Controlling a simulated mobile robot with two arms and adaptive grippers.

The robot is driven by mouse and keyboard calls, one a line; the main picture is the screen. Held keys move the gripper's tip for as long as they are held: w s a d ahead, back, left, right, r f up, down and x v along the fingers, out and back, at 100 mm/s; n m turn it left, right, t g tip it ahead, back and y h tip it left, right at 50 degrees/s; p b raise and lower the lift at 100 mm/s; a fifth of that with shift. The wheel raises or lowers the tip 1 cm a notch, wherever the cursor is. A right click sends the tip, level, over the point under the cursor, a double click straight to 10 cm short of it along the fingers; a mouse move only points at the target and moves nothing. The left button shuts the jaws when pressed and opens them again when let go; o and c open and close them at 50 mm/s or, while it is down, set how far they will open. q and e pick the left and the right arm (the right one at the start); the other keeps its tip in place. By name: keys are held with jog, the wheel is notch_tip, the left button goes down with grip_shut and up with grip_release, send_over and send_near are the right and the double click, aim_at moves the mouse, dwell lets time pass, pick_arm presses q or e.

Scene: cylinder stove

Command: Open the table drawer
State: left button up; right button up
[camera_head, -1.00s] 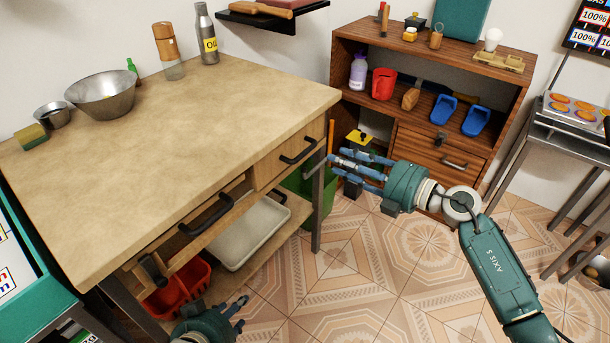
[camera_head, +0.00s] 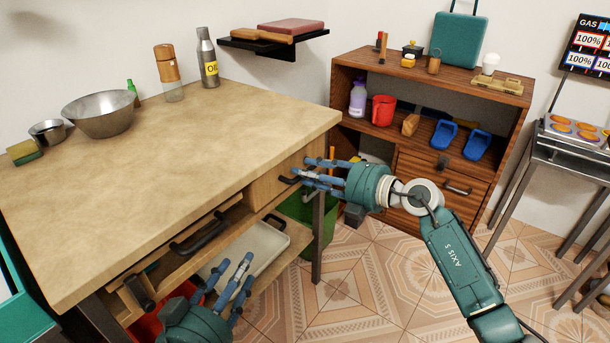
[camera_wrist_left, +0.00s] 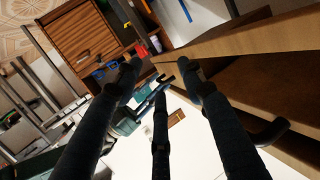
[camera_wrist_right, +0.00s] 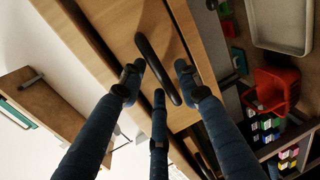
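The wooden table (camera_head: 150,150) has two drawer handles on its front. My right gripper (camera_head: 308,173) is at the right drawer (camera_head: 266,187). Its dark handle (camera_wrist_right: 158,68) lies between the spread fingers in the right wrist view; firm contact is not clear. My left gripper (camera_head: 232,272) is open and empty, in front of and below the left part of the table front. The left handle (camera_head: 200,233) is above it, and a dark gap behind that handle suggests the left section stands slightly out.
A pale tray (camera_head: 262,245) and a red basket (camera_wrist_right: 275,92) are under the table. A green bin (camera_head: 300,212) stands by the table's right leg. A wooden cabinet (camera_head: 515,95) is behind my right arm.

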pick_arm(q)
jog(key=shift+w+d+r+t, duration=0.15)
jog(key=shift+r+t, duration=0.2)
jog(key=shift+r, duration=0.3)
jog(key=shift+w+d+r+t, duration=0.15)
jog(key=shift+r+t, duration=0.2)
jog(key=shift+r, duration=0.3)
pick_arm(e)
jog(key=shift+x, duration=0.8)
grip_shut()
